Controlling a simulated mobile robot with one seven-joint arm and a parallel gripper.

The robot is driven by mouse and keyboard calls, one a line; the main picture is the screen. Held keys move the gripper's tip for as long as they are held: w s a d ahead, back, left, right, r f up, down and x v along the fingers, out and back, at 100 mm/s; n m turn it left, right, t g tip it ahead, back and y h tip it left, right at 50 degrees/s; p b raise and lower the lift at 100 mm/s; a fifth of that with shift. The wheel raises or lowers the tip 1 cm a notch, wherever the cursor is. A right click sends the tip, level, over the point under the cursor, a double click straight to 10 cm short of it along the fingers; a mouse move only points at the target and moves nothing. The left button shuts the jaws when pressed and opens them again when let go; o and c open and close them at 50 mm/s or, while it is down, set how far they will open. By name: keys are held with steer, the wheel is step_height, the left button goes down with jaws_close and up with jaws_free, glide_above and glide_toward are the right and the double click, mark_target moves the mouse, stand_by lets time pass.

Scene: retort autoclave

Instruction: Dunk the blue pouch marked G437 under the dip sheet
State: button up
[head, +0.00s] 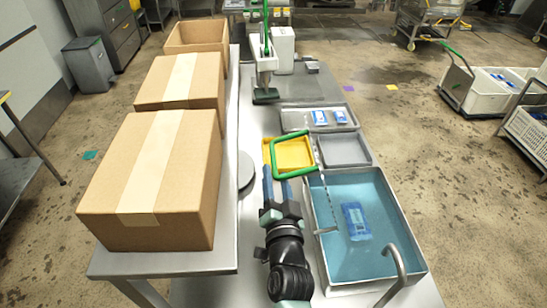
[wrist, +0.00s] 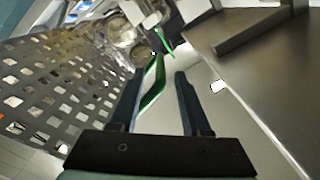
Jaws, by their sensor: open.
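A blue pouch (head: 356,222) lies in the water of the metal basin (head: 418,262) at the right; its marking is too small to read. The dip sheet's green handle (head: 310,172) stands beside the yellow tray, and a thin metal edge, seemingly the sheet seen edge-on, runs down to the basin's left side. In the wrist view the perforated sheet (wrist: 60,88) fills the left. My gripper (head: 277,178) is open, and in the wrist view the green handle (wrist: 153,88) passes between its fingers (wrist: 158,78). I cannot tell whether they touch it.
A yellow tray (head: 290,153) and a grey tray (head: 345,151) lie beyond the basin, with a tray of blue-and-white pouches (head: 296,121) behind. A curved tap (head: 396,262) overhangs the basin's near right. Large cartons (head: 150,180) stand on the left table.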

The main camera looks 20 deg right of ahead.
mark_target(272, 146)
steer(key=x, duration=0.5)
steer(key=shift+w, duration=0.25)
jaws_close()
steer(key=shift+r, duration=0.1)
